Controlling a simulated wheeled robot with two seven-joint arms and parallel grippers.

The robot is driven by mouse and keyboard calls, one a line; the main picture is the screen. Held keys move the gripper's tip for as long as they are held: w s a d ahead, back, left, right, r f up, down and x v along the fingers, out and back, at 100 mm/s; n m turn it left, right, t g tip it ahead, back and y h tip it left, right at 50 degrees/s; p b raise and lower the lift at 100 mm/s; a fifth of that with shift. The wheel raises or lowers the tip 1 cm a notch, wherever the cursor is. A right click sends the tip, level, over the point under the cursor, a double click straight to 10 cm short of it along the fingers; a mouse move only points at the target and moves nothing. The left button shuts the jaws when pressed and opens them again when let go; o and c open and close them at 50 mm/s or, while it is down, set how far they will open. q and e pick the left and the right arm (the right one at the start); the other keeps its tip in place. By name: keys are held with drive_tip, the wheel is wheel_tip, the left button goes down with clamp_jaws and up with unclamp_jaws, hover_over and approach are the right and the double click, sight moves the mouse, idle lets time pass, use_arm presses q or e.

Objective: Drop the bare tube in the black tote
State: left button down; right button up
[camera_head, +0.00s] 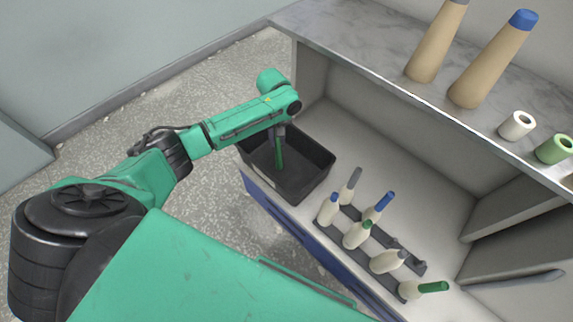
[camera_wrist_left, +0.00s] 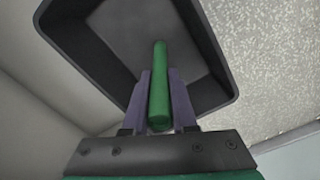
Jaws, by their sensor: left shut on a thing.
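A bare green tube (camera_wrist_left: 159,85) is between the two fingers of my left gripper (camera_wrist_left: 160,98), which is shut on it. In the head view the green tube (camera_head: 279,152) hangs below my left gripper (camera_head: 278,135), over the opening of the black tote (camera_head: 318,180). The black tote stands on the lower shelf at its left end and its visible floor looks empty. In the left wrist view the tote (camera_wrist_left: 95,105) lies beyond the tube. My right gripper is not in view.
Several bobbins with coloured tube ends stand or lean in a dark tray (camera_head: 345,258) right of the tote.

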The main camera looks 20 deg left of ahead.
use_arm(q)
drive_tip(key=c, duration=0.6)
unclamp_jaws()
drive_tip(key=shift+c, duration=0.2)
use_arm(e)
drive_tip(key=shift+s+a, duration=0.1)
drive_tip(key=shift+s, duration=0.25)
use_arm(q)
wheel_tip(320, 180, up, 15)
drive_tip(key=p, duration=0.3)
drive_tip(key=shift+a+f, duration=0.1)
drive_tip(key=shift+f, duration=0.05)
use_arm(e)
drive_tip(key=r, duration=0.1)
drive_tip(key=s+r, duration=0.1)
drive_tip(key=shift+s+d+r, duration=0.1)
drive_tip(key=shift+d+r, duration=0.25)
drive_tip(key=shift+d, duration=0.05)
